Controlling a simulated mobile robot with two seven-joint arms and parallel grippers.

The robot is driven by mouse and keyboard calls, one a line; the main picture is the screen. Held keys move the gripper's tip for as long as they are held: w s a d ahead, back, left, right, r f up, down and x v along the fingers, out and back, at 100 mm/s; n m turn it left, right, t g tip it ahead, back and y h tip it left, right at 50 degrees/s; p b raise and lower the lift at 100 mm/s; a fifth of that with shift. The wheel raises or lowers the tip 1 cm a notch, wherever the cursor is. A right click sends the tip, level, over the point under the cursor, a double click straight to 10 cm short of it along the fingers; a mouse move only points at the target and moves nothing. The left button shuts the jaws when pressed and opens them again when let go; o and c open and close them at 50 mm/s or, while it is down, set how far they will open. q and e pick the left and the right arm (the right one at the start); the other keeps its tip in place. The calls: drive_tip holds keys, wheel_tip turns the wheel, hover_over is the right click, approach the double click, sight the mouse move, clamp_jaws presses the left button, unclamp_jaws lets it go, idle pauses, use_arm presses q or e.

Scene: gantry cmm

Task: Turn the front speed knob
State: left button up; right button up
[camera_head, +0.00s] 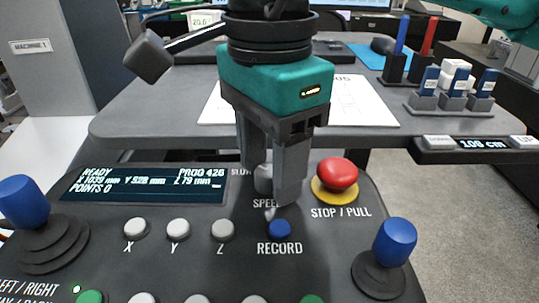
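My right gripper (272,190) comes down from the top middle over the control panel (180,262), with a teal body and grey fingers. The grey speed knob (263,178) shows beside and partly behind the fingers, between the "SLOW" and "SPEED" labels, which are partly covered. The fingers are at the knob, and the nearer finger reaches down toward the blue RECORD button. I cannot tell whether they grip the knob or only stand around it. My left gripper is not in view.
A red stop button (337,173) is close to the right of the fingers, and the blue RECORD button (279,228) is just below. Blue joysticks (22,202) and (395,240) stand at both sides. A display (145,188) is at left; a grey table (160,110) lies behind.

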clamp_jaws()
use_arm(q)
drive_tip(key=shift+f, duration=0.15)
use_arm(e)
drive_tip(key=shift+f+m+b, duration=0.1)
drive_tip(key=shift+m+b, duration=0.45)
drive_tip(key=shift+m, duration=0.15)
drive_tip(key=m+b, duration=0.1)
drive_tip(key=m, duration=0.2)
drive_tip(key=shift+b, duration=0.35)
drive_tip(key=m+b, duration=0.1)
drive_tip(key=m, duration=0.1)
drive_tip(key=shift+m, duration=0.3)
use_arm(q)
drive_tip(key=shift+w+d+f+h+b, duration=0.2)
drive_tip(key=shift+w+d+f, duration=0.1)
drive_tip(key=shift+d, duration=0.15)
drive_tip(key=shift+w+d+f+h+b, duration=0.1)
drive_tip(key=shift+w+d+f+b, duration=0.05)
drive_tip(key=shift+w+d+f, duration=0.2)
use_arm(e)
drive_tip(key=shift+m, duration=1.3)
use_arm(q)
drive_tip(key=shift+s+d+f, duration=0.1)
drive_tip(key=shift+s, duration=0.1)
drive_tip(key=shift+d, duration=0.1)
use_arm(e)
drive_tip(key=shift+o, duration=0.4)
unclamp_jaws()
